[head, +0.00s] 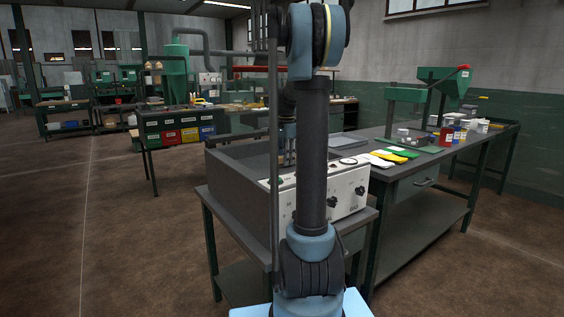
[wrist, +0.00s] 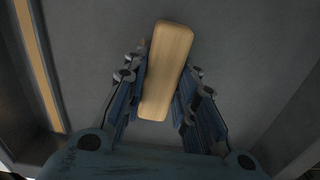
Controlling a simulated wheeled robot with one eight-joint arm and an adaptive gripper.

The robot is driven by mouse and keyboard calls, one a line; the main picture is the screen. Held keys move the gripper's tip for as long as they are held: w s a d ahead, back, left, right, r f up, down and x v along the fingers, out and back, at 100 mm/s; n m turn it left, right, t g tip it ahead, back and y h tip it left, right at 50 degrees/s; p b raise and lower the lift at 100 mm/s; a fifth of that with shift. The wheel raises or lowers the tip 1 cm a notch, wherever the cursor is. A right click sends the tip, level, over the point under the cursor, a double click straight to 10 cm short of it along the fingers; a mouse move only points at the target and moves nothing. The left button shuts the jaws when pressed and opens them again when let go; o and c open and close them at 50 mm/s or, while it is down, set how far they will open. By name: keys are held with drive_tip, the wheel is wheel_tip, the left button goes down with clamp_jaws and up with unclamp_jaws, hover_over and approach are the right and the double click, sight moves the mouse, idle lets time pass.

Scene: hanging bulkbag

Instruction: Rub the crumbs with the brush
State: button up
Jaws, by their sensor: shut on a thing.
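My gripper (wrist: 163,88) is shut on the brush (wrist: 170,60), a pale wooden block with rounded ends. In the wrist view the brush stands lengthwise between the two fingers, tilted slightly right, over a plain grey surface. Its bristles are hidden beneath the block. In the head view my gripper (head: 289,155) points down inside a grey open-topped box (head: 235,175) on the bench; my arm covers part of it, and the brush cannot be made out there. I cannot make out any crumbs in either view.
Grey walls rise on both sides in the wrist view, with a tan strip (wrist: 38,65) along the left. The box's front has a white control panel (head: 348,194) with knobs. Coloured packets (head: 391,155) and several bottles and jars (head: 447,135) stand on the bench to the right.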

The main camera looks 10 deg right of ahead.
sight(277, 158)
drive_tip(key=shift+w+a+f, duration=0.1)
drive_tip(key=shift+w, duration=0.45)
drive_tip(key=shift+s+a, duration=0.25)
drive_tip(key=shift+a, duration=0.4)
drive_tip(key=shift+s+a, duration=0.25)
drive_tip(key=shift+a, duration=0.35)
drive_tip(key=shift+s+a, duration=0.25)
drive_tip(key=shift+a, duration=0.4)
drive_tip(key=shift+w+a, duration=0.2)
drive_tip(key=shift+w, duration=0.35)
drive_tip(key=shift+w+d, duration=0.25)
drive_tip(key=shift+d, duration=0.4)
drive_tip(key=shift+w+d, duration=0.3)
drive_tip(key=shift+d, duration=0.3)
drive_tip(key=shift+w+d, duration=0.25)
drive_tip(key=shift+d, duration=0.4)
drive_tip(key=shift+a+r, duration=0.1)
drive_tip(key=shift+r, duration=2.95)
drive_tip(key=shift+w+r, duration=0.1)
drive_tip(key=shift+r, duration=0.05)
